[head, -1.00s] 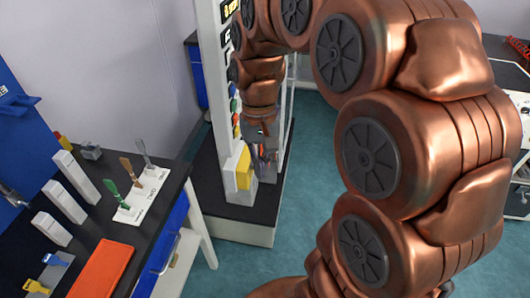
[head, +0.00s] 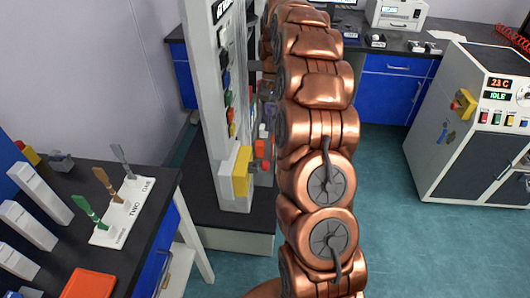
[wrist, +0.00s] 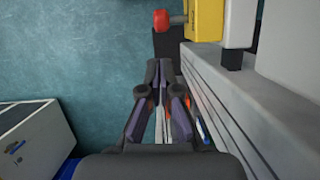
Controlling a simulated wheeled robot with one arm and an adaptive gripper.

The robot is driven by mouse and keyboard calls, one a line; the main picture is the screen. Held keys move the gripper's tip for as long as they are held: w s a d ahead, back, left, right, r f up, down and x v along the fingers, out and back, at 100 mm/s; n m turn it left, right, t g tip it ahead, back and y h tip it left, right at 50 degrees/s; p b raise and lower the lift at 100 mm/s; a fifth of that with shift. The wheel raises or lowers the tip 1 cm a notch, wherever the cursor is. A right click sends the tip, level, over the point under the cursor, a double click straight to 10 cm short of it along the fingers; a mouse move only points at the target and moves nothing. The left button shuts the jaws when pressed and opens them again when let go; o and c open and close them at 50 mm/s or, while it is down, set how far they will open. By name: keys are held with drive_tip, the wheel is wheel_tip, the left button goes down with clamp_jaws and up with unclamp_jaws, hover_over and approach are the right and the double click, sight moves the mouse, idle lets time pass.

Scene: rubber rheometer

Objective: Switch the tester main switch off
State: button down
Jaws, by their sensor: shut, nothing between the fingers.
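A yellow switch box (head: 242,170) is on the lower front of the tall grey tester column (head: 203,90). In the wrist view the yellow box (wrist: 204,18) is at the top, with a red knob (wrist: 161,20) sticking out to its left. I cannot tell the knob's setting. My gripper (wrist: 158,66) is shut and empty, below the knob in the wrist picture and apart from it, beside the grey column side (wrist: 225,105). In the head view my arm hides most of the gripper.
A white cabinet (head: 455,160) with a lit display and its own red-and-yellow switch (head: 463,103) stands at the right. A black bench (head: 150,215) with a tool stand (head: 122,212) and red mat is at the left. Teal floor between is free.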

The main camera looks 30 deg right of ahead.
drive_tip(key=shift+w+d+f, duration=0.35)
drive_tip(key=shift+d+f, duration=0.05)
drive_tip(key=shift+d, duration=0.05)
drive_tip(key=shift+a+f, duration=0.1)
drive_tip(key=shift+f, duration=0.05)
drive_tip(key=p+x, duration=0.2)
drive_tip(key=x, duration=0.7)
drive_tip(key=shift+f, duration=0.4)
drive_tip(key=shift+s, duration=0.15)
